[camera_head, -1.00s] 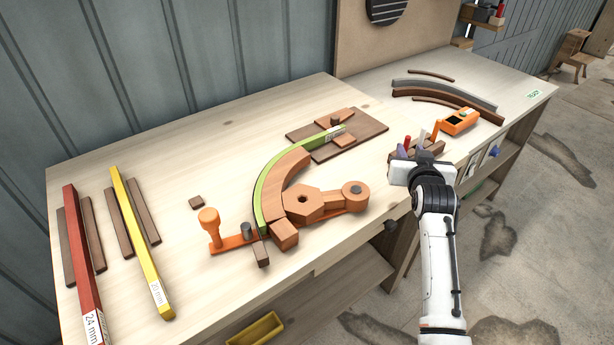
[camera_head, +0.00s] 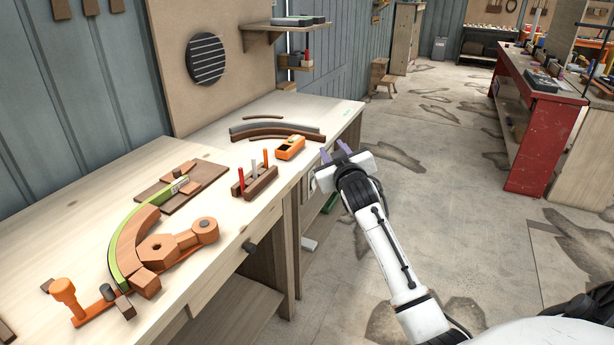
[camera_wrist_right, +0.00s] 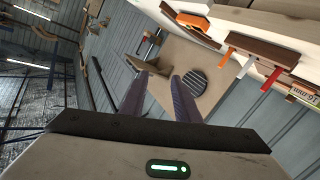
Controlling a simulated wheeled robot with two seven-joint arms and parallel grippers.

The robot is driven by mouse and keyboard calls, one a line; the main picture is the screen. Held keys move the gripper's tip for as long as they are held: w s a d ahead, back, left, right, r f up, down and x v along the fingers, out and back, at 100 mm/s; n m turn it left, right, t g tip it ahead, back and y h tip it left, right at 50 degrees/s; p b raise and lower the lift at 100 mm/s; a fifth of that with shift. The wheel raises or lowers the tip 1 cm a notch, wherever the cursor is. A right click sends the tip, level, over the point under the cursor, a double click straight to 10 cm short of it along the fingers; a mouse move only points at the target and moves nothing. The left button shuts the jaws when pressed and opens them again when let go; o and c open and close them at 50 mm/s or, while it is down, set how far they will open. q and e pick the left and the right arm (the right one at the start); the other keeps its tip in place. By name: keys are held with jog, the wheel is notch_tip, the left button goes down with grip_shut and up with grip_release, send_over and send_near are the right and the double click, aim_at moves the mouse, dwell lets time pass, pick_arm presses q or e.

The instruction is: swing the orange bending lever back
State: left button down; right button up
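The orange bending lever (camera_head: 92,313) lies at the near left of the workbench in the head view, with an upright orange knob (camera_head: 65,293) at its left end. A green strip (camera_head: 122,233) is curved around the outside of the wooden bending form (camera_head: 137,240). My right gripper (camera_head: 337,152) is out past the bench's front edge, well to the right of the lever. Its two fingers stand apart with nothing between them, as the right wrist view also shows (camera_wrist_right: 160,85). My left gripper is in neither view.
A wooden holder (camera_head: 256,183) with several coloured tools and an orange device (camera_head: 290,147) stand near the bench's front edge. Curved strips (camera_head: 280,131) lie behind them. A red bench (camera_head: 540,130) stands far right. The floor between is free.

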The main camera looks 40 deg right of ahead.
jog(key=s+d+r+n+h, duration=0.1)
jog(key=s+d+r+n, duration=0.15)
jog(key=d+r, duration=0.45)
jog(key=s+a+f+n+g+y, duration=0.1)
jog(key=s+a+f+n+y, duration=0.2)
jog(key=a+f, duration=0.55)
jog(key=s+a+f+n+g+y, duration=0.15)
jog(key=s+a+f, duration=0.4)
jog(key=f, duration=0.65)
jog(key=s+a+f+n+y, duration=0.1)
jog(key=s+a+f+y, duration=0.3)
jog(key=a+f, duration=0.5)
jog(key=s+a+f+g+y, duration=0.2)
jog(key=s+a+f, duration=0.4)
jog(key=s, duration=0.3)
jog(key=s+a+f+g+y, duration=0.1)
jog(key=s+a+f+g, duration=0.1)
jog(key=s+a+f, duration=0.5)
jog(key=a+m+t+y, duration=0.1)
jog(key=a+m, duration=0.2)
jog(key=a, duration=0.6)
jog(key=shift+s+a+r+m, duration=0.4)
jog(key=shift+s, duration=0.05)
